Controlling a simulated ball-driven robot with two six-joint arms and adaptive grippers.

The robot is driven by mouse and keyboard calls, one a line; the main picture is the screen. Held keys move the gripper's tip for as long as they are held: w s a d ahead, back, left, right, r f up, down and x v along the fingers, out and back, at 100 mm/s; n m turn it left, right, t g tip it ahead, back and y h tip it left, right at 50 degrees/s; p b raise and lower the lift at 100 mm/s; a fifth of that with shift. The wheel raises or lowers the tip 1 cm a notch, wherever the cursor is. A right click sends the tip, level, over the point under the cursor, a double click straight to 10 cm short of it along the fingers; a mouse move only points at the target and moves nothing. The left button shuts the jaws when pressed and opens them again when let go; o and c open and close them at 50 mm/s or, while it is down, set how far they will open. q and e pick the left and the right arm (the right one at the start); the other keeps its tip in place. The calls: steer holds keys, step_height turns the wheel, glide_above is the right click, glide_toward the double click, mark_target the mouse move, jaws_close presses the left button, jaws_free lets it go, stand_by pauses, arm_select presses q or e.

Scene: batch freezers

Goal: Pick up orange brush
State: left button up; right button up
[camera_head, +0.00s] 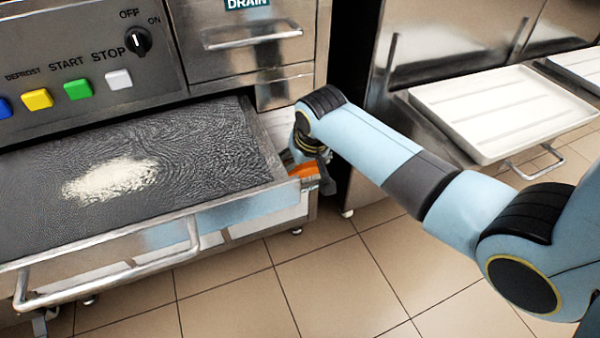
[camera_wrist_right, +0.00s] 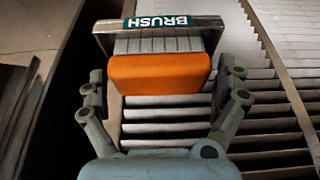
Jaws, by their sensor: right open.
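The orange brush (camera_wrist_right: 160,74) shows in the right wrist view as an orange block below a holder (camera_wrist_right: 160,22) labelled "BRUSH". In the head view a piece of its orange (camera_head: 303,170) shows at the right end of the open drawer, mostly hidden by my right arm. My right gripper (camera_wrist_right: 163,82) is open, with one finger on each side of the brush. I cannot tell whether the fingers touch it. In the head view my right gripper (camera_head: 310,160) is partly hidden by its own wrist and the drawer edge. My left gripper is not in view.
The drawer (camera_head: 240,215) with a dark textured surface and a pale powdery patch juts out at left. The control panel (camera_head: 60,60) has colored buttons and a knob. A white tray (camera_head: 500,112) stands at right. The tiled floor (camera_head: 330,275) in front is clear.

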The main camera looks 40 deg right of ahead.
mark_target(304, 166)
steer(key=shift+r, duration=0.1)
steer(key=c, duration=0.9)
steer(key=shift+r+p, duration=0.4)
steer(key=shift+r, duration=0.25)
steer(key=r, duration=0.1)
steer(key=r+p, duration=0.2)
steer(key=shift+s+d+r, duration=0.15)
steer(key=shift+s+r, duration=0.2)
steer(key=shift+r, duration=0.05)
steer(key=s+r+p, duration=0.1)
steer(key=s+r, duration=0.1)
steer(key=s, duration=0.1)
steer(key=s+d+r+p, duration=0.1)
steer(key=s+p, duration=0.1)
steer(key=s, duration=0.1)
steer(key=s+d+r+p, duration=0.1)
steer(key=s+r, duration=0.1)
steer(key=s, duration=0.1)
steer(key=shift+s+r, duration=0.3)
steer(key=shift+s, duration=0.1)
arm_select(q)
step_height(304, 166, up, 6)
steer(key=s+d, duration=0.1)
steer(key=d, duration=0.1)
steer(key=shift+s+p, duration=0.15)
steer(key=shift+p, duration=0.15)
arm_select(e)
steer(key=shift+s+d+r, duration=0.1)
steer(key=shift+s+r, duration=0.05)
steer(key=shift+s, duration=0.25)
